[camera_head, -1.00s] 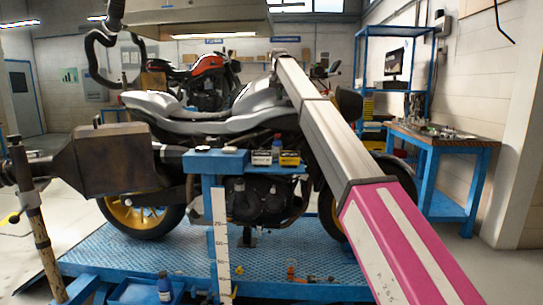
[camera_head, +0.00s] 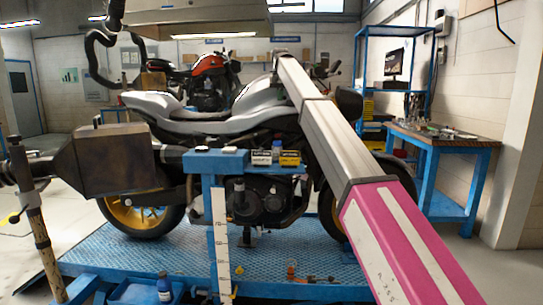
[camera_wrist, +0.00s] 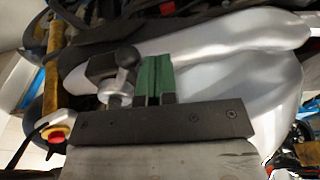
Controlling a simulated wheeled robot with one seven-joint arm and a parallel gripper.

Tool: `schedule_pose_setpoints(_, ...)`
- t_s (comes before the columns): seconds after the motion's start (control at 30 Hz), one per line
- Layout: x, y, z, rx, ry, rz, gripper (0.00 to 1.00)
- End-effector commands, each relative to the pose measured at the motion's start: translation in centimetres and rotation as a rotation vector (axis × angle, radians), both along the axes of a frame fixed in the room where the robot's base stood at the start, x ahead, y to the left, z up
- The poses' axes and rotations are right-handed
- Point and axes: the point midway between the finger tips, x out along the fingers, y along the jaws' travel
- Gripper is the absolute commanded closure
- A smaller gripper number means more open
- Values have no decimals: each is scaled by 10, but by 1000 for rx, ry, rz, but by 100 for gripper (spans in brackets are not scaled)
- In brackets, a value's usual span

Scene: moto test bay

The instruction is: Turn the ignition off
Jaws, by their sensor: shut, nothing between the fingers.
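The silver motorcycle (camera_head: 200,118) stands side-on on a blue lift in the head view. Its silver tank (camera_wrist: 240,70) fills the right of the wrist view. My gripper (camera_wrist: 156,62) shows there as two green fingers, close together with nothing held. Just left of them is a dark round-headed part (camera_wrist: 127,57) on a grey stem. I cannot tell if it is the ignition key, or if the fingers touch it. In the head view, my gripper is hidden beyond my arm, and the ignition cannot be made out.
A yellow tube (camera_wrist: 54,65) and a red button-like part (camera_wrist: 57,135) lie left of my gripper. A blue stand (camera_head: 215,165) with small boxes is in front of the motorcycle. A blue workbench (camera_head: 440,150) stands at the right, and a dark metal box (camera_head: 112,160) at the left.

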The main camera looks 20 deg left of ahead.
Motion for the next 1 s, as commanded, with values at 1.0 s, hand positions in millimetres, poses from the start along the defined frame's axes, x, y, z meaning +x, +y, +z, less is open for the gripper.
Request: schedule_pose_setpoints(1.0, -12, -12, 0, 0, 0, 0, 100)
